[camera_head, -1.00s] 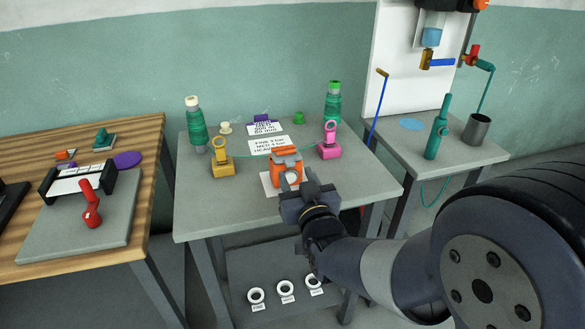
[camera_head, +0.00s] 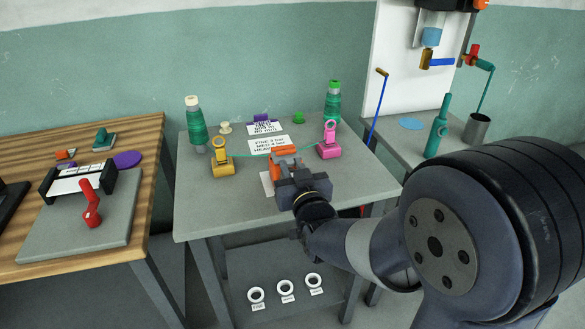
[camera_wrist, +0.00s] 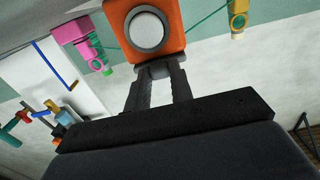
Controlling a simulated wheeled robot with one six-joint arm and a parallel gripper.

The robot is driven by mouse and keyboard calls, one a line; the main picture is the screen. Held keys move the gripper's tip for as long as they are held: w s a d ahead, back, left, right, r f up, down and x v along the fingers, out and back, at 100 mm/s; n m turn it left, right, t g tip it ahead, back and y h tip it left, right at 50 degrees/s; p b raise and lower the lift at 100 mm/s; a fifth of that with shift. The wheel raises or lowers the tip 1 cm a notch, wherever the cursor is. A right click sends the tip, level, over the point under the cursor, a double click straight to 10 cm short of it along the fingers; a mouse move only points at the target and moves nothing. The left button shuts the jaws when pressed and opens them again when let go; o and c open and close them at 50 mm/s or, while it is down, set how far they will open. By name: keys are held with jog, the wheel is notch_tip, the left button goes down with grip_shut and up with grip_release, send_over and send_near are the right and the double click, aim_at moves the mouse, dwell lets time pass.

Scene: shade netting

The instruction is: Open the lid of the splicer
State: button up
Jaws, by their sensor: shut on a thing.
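The orange splicer (camera_head: 285,151) stands on the middle grey table, with its lower front hidden behind my gripper (camera_head: 290,175). In the wrist view the splicer (camera_wrist: 172,15) shows as an orange block with a pale round disc (camera_wrist: 147,31) on its face. My gripper (camera_wrist: 160,85) has its fingers close together on a small grey part (camera_wrist: 158,69) at the block's edge. I cannot tell for sure whether this part is the lid's tab. The lid looks down, though it is partly hidden.
A yellow guide (camera_head: 221,167) stands left and a pink guide (camera_head: 329,149) right of the splicer, with a thin green yarn between. Green yarn cones (camera_head: 196,130) stand at the back. The table's front left is clear.

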grip_shut()
jog(key=shift+r, duration=0.1)
jog(key=shift+r, duration=0.1)
